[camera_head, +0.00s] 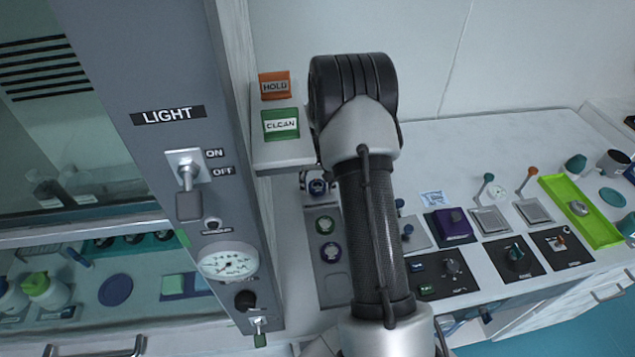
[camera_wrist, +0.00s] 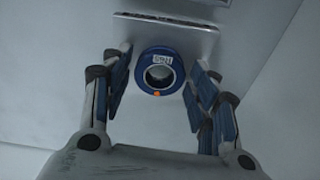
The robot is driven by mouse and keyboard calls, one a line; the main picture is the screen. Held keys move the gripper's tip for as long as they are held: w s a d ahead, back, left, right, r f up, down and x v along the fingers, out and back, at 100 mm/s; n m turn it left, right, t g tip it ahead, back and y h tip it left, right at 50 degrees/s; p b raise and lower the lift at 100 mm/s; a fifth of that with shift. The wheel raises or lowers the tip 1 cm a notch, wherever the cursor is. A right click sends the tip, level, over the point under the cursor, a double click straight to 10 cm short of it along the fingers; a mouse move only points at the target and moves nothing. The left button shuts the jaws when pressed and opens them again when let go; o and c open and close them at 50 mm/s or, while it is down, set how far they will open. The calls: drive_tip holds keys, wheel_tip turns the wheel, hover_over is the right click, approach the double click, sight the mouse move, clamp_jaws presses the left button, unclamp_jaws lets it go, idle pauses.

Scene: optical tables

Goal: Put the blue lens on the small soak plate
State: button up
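A blue ring-shaped lens (camera_wrist: 161,72) with a white label and an orange dot shows between my fingers in the wrist view. Exact finger contact is hard to see. I cannot tell which thing is the small soak plate; a flat round blue disc (camera_head: 116,290) lies inside the cabinet at left.
A wall box (camera_head: 290,155) with HOLD and CLEAN signs is just above the lens. A grey rack (camera_head: 334,284) with two round parts stands below. The cabinet post (camera_head: 190,115) with switch and gauge is at left. Several devices and a green tray (camera_head: 566,205) fill the right bench.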

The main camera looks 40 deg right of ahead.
sight(318, 190)
drive_tip(key=shift+o, duration=0.7)
drive_tip(key=shift+r, duration=0.1)
drive_tip(key=shift+r, duration=0.3)
wheel_tip(318, 190, up, 11)
drive_tip(key=s+p, duration=0.1)
drive_tip(key=p, duration=0.2)
drive_tip(key=shift+a+r, duration=0.2)
drive_tip(key=shift+a, duration=0.2)
drive_tip(key=shift+s, duration=0.1)
